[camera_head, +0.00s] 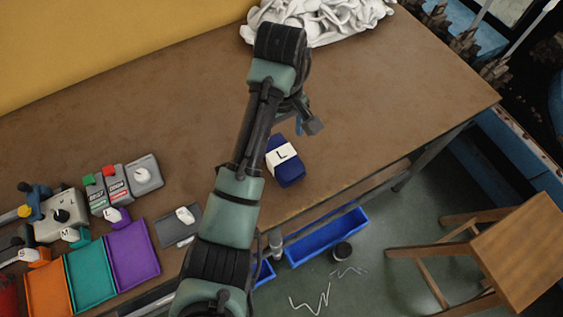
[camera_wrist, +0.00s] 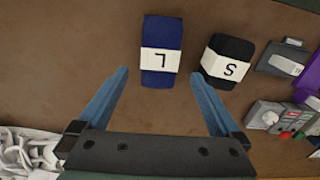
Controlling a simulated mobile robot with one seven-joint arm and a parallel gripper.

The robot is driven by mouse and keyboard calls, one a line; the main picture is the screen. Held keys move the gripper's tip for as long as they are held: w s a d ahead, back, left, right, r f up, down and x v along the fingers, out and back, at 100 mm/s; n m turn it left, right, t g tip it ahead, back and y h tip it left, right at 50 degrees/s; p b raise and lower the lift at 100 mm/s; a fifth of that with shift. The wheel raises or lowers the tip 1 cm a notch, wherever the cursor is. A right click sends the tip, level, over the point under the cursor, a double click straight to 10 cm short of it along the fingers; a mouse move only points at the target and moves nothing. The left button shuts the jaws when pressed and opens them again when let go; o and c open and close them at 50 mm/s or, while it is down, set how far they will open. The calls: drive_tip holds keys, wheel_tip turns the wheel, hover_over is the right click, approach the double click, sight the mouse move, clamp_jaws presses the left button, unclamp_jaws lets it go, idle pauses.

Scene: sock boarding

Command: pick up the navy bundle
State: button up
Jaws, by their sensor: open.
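The navy bundle (camera_head: 285,168) lies on the brown table near its front edge, with a white band marked L. It also shows in the wrist view (camera_wrist: 162,37), at the top centre, whole and unobstructed. My gripper (camera_wrist: 160,76) is open and empty, its two blue fingers spread wide. The bundle lies beyond the fingertips in that view, roughly in line with the gap between them. In the head view my gripper (camera_head: 308,122) is above the table, just behind the navy bundle, partly hidden by my arm.
A black bundle (camera_wrist: 228,58) marked S lies right of the navy one in the wrist view, near the right fingertip; my arm hides it in the head view. Orange, teal and purple trays (camera_head: 133,255) and control boxes (camera_head: 107,187) stand left. A white cloth heap (camera_head: 325,18) lies behind.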

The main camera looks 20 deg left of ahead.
sight(281, 154)
wheel_tip(281, 154, down, 4)
drive_tip(key=shift+f+b, duration=0.1)
drive_tip(key=shift+b, duration=0.6)
drive_tip(key=shift+s+f, duration=0.1)
drive_tip(key=shift+f, duration=2.55)
drive_tip(key=shift+r, duration=0.1)
drive_tip(key=c, duration=1.4)
